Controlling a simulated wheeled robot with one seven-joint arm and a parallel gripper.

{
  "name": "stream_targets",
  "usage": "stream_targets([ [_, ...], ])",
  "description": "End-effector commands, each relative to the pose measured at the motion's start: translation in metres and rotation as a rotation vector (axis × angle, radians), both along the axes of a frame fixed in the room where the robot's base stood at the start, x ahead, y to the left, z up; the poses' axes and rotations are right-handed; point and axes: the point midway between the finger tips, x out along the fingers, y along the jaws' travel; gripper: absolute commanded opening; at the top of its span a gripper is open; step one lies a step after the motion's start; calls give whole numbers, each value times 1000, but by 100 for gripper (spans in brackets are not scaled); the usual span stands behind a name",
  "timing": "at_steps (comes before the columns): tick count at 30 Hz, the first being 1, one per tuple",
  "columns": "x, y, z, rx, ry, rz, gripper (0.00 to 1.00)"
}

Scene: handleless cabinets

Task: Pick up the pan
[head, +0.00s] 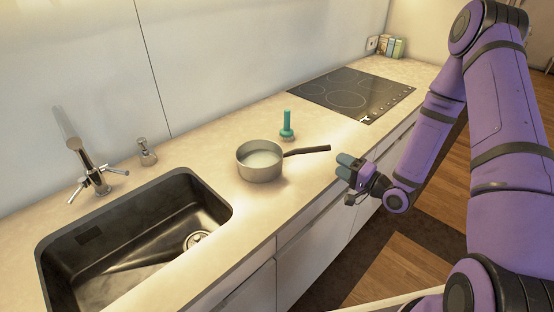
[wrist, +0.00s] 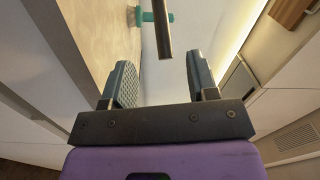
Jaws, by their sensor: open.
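The pan (head: 260,161) is a small light-coloured saucepan with a dark handle, standing upright on the counter between the sink and the cooktop. Its handle (head: 307,151) points right, toward the counter's front edge. My gripper (head: 345,168) is open just to the right of the handle's end, apart from it in the head view. In the wrist view the two fingers of my gripper (wrist: 160,80) are spread with nothing between them. The dark handle (wrist: 163,30) shows ahead, roughly in line with the gap. The pan's bowl is not visible there.
A teal brush (head: 287,127) stands behind the handle; its teal shape shows in the wrist view (wrist: 153,16). The black sink (head: 215,199) with a faucet (head: 88,165) lies left. The cooktop (head: 350,94) is at the back right. Cabinet fronts (head: 312,248) drop below the counter edge.

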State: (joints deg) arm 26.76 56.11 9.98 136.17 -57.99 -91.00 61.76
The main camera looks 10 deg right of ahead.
Motion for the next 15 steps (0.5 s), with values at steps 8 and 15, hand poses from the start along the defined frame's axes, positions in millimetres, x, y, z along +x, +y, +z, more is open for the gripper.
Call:
stream_targets([
  [8,29,24,2,2,-5,3,54],
  [15,44,35,2,2,-3,1,54],
])
